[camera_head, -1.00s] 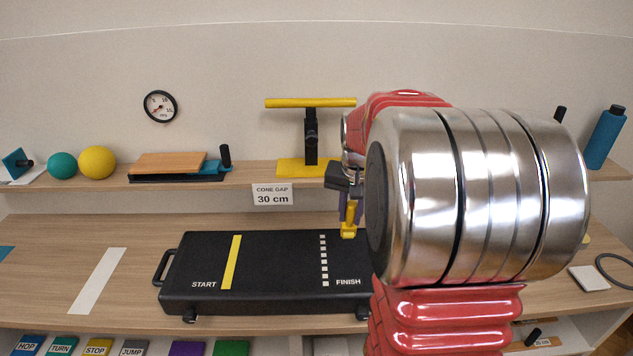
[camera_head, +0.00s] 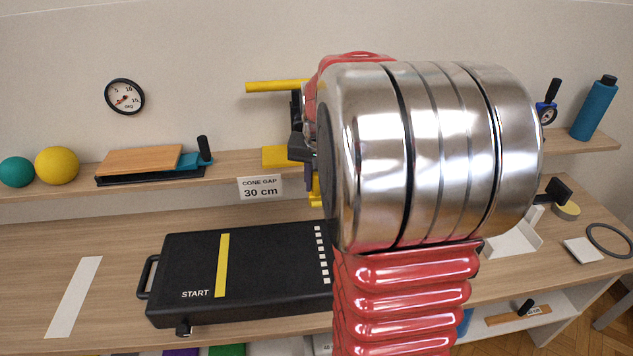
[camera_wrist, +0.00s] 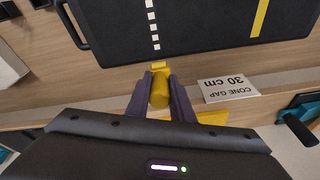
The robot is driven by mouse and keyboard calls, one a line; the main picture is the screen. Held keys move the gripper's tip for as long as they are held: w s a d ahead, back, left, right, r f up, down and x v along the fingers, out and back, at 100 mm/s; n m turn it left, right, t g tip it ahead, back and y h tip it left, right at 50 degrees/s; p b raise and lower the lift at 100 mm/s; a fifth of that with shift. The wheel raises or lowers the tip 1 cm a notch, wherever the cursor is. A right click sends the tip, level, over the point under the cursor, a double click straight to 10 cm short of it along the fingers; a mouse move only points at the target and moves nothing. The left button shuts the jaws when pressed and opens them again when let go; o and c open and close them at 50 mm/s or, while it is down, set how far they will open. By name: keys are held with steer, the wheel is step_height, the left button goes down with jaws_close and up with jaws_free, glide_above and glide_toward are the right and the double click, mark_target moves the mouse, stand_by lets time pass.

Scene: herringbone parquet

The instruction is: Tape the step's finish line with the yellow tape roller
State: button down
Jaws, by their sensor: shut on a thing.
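The black step (camera_head: 270,285) lies on the bench with a solid yellow line (camera_head: 222,265) on its START side. A dashed white line (camera_head: 322,255) marks its finish side, and my arm hides the FINISH label in the head view. My gripper (camera_wrist: 160,85) is shut on the yellow tape roller (camera_wrist: 159,92), between its two dark fingers in the wrist view. The roller's yellow end points toward the step's back edge, near the dashed line, and looks apart from it. In the head view my arm hides most of the gripper and roller.
A back shelf carries a CONE GAP 30 cm card (camera_head: 261,187), a yellow ball (camera_head: 57,165), a teal ball (camera_head: 16,172) and a partly hidden yellow T-shaped stand (camera_head: 275,87). A white strip (camera_head: 75,297) lies left of the step. A white tray (camera_head: 513,241) stands right.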

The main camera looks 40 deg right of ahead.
steer(key=shift+s+f, duration=0.1)
steer(key=shift+f, duration=3.25)
steer(key=shift+d+f, duration=0.1)
steer(key=shift+f, duration=0.35)
steer(key=shift+s+a, duration=1.05)
steer(key=shift+s, duration=0.3)
steer(key=shift+s, duration=0.15)
steer(key=shift+s+a, duration=0.45)
steer(key=shift+s, duration=0.2)
steer(key=shift+s+a, duration=0.4)
steer(key=shift+s, duration=0.25)
steer(key=shift+s+a, duration=0.5)
steer(key=shift+s, duration=0.2)
steer(key=shift+s+a, duration=0.5)
steer(key=shift+s, duration=0.15)
